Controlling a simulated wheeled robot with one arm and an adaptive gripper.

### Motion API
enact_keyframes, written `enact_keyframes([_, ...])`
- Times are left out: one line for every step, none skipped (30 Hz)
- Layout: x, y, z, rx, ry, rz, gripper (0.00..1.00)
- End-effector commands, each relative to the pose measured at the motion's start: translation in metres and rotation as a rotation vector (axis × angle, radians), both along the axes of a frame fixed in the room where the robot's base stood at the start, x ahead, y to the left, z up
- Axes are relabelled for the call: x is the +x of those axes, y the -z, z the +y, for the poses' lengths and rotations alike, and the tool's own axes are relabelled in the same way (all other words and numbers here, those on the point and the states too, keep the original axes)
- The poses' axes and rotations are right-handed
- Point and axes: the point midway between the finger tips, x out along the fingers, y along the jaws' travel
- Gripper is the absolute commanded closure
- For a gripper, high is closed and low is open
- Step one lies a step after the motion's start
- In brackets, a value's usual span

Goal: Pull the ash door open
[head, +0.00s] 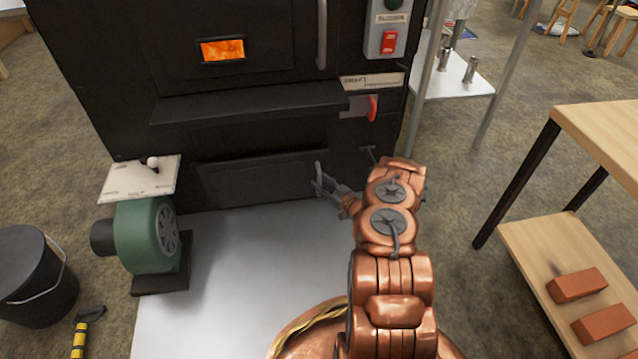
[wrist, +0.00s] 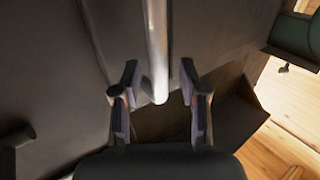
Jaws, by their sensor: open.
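The ash door (head: 250,182) is the low dark panel at the bottom of the black evaporator front in the head view. Its upright metal handle (head: 319,172) is near the door's right end. My gripper (head: 322,186) is at this handle, with its fingers open. In the wrist view the handle (wrist: 157,45) is a pale bar whose end comes down between the two open fingers of my gripper (wrist: 160,98). Space shows on both sides of the bar, and I see no finger closed on it. Whether the door stands slightly ajar is hard to tell.
A green blower (head: 148,238) stands left of the door, with a black bucket (head: 38,275) beyond it. A dark ledge (head: 250,101) juts out above. A table (head: 598,130) with bricks on its shelf is right. The pale floor plate (head: 235,270) before the door is mostly clear.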

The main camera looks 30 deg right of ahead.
Motion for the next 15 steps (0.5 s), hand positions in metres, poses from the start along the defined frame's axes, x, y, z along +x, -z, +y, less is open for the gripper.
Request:
enact_keyframes([0.005, 0.002, 0.001, -0.001, -0.001, -0.001, 0.57])
enact_keyframes([0.008, 0.002, 0.001, -0.002, 0.0, -0.001, 0.57])
enact_keyframes([0.01, 0.001, 0.001, -0.002, 0.001, -0.002, 0.57])
enact_keyframes([0.012, 0.001, 0.001, -0.002, 0.001, -0.002, 0.57])
enact_keyframes([0.014, 0.0, 0.002, -0.002, 0.001, -0.002, 0.57])
enact_keyframes([0.015, 0.0, 0.002, -0.001, 0.001, -0.002, 0.57])
enact_keyframes([0.016, -0.001, 0.002, -0.001, 0.002, -0.002, 0.57])
enact_keyframes([0.016, -0.001, 0.002, -0.001, 0.002, -0.002, 0.57])
enact_keyframes([0.016, -0.001, 0.002, -0.001, 0.002, -0.002, 0.57])
enact_keyframes([0.016, -0.001, 0.002, -0.001, 0.002, -0.002, 0.57])
enact_keyframes([0.016, -0.001, 0.001, -0.001, 0.003, -0.002, 0.57])
enact_keyframes([0.016, -0.001, 0.001, -0.001, 0.003, -0.002, 0.57])
enact_keyframes([0.016, -0.001, 0.001, -0.001, 0.003, -0.002, 0.57])
enact_keyframes([0.016, -0.001, 0.001, -0.001, 0.003, -0.002, 0.57])
enact_keyframes([0.016, -0.001, 0.001, -0.001, 0.003, -0.002, 0.58])
